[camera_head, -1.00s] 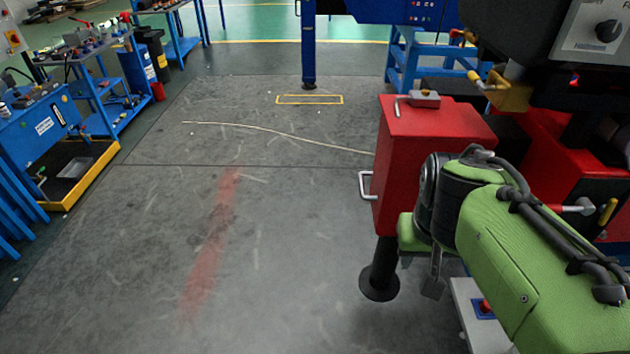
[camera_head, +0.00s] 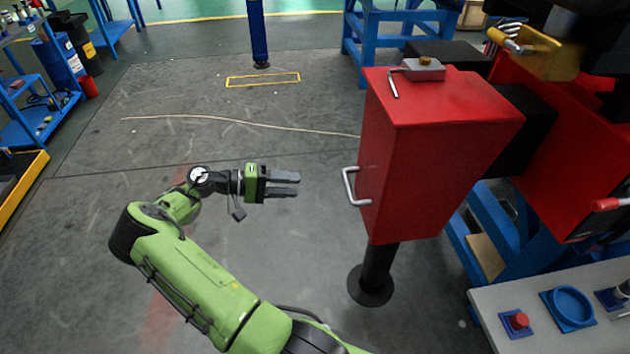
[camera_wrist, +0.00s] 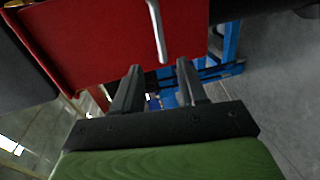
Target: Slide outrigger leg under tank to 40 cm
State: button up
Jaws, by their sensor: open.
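The outrigger leg is a red box (camera_head: 425,165) with a silver handle (camera_head: 354,187) on its left face and a black post ending in a round foot (camera_head: 371,287) on the floor. My gripper (camera_head: 298,184) is left of the handle, its grey fingers pointing right toward it, apart and empty. In the wrist view the open fingers (camera_wrist: 161,88) point at the red box (camera_wrist: 90,40). The handle (camera_wrist: 157,28) stands just beyond the fingertips, roughly in line with the gap between them. The tank is not clearly identifiable.
A grey hex key and clamp piece (camera_head: 418,70) lie on top of the box. A grey panel with a red button (camera_head: 520,321) is at lower right. A yellow floor rectangle (camera_head: 262,80) lies beyond a thin cord (camera_head: 235,121). The floor to the left is mostly clear.

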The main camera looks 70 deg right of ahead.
aim_at(348, 186)
jog(key=b+x, duration=0.2)
jog(key=x, duration=0.6)
jog(key=b+x, duration=0.1)
jog(key=x, duration=0.7)
jog(key=shift+a+f+b, duration=0.1)
jog(key=shift+a+b, duration=0.15)
jog(key=shift+b, duration=0.1)
jog(key=shift+s, duration=0.1)
grip_shut()
